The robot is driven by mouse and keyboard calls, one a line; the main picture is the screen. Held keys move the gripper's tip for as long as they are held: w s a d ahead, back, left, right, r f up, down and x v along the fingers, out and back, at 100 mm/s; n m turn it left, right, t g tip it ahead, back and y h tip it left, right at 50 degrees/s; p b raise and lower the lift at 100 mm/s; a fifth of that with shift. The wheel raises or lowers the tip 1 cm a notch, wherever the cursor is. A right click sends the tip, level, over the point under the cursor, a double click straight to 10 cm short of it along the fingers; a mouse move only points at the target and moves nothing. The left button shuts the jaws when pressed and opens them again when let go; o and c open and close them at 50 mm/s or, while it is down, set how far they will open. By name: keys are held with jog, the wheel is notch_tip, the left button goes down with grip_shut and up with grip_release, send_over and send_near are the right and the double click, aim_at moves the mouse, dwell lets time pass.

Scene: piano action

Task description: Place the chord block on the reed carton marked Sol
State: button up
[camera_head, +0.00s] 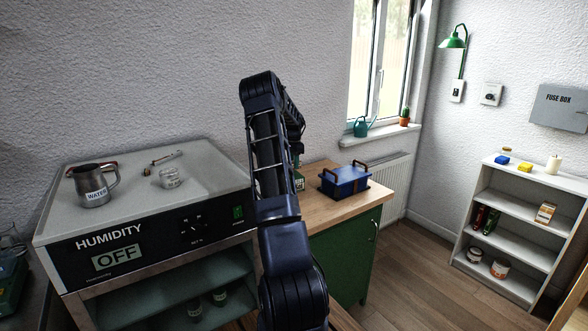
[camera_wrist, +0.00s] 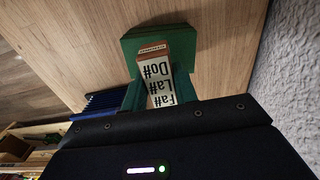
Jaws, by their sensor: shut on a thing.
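The chord block (camera_wrist: 157,82) shows in the wrist view with a white face printed Do#, La#, Fa# and a reddish-brown end. My gripper (camera_wrist: 160,88) is shut on it, one finger on each side. A green box-like thing (camera_wrist: 178,43) is just beyond the block's far end, over the wooden counter top. Whether the block touches it I cannot tell.
A blue case (camera_head: 344,181) with brown handles stands on the wooden counter (camera_head: 322,212), right of my arm. A white shelf (camera_head: 533,184) is at right.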

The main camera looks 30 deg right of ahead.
jog(key=shift+f, duration=1.4)
jog(key=shift+f, duration=0.15)
jog(key=o, duration=1)
jog(key=shift+c, duration=0.2)
